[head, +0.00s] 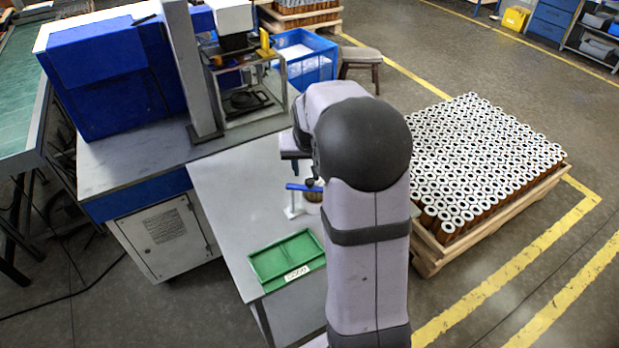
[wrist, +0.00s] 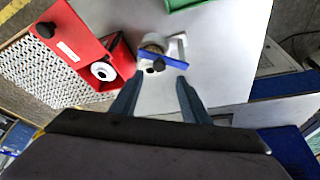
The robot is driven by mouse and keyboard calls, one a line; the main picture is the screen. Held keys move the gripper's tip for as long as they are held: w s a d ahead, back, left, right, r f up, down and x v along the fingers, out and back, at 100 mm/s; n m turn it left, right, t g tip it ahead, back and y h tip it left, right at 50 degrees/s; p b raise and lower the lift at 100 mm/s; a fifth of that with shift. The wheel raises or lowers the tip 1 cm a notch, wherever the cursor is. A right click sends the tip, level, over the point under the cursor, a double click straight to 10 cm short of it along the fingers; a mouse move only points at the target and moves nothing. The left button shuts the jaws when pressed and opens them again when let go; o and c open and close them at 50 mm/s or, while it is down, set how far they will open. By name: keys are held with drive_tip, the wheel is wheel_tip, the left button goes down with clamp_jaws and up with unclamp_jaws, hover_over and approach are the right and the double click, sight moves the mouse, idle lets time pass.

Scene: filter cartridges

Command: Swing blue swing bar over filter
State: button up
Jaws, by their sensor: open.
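The blue swing bar (head: 303,188) is on a white stand (head: 291,208) on the grey table, largely beside my arm in the head view. In the wrist view the blue bar (wrist: 174,63) lies across the near side of a filter (wrist: 153,44), with a black knob at it. I cannot tell whether the bar is over the filter's top or beside it. The filter is partly hidden by my arm in the head view. My gripper (wrist: 157,95) is open and empty, its two fingers pointing towards the bar, apart from it in the picture.
A red fixture (wrist: 72,37) with a white-ended filter (wrist: 103,71) stands left in the wrist view. A green tray (head: 288,262) lies at the table's front. A pallet of filters (head: 480,165) stands right. The table left of the stand is clear.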

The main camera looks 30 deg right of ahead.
sight(309, 181)
drive_tip(key=shift+m, duration=0.3)
drive_tip(key=shift+p+x, duration=1.35)
drive_tip(key=shift+x, duration=2.35)
drive_tip(key=shift+c, duration=0.4)
clamp_jaws()
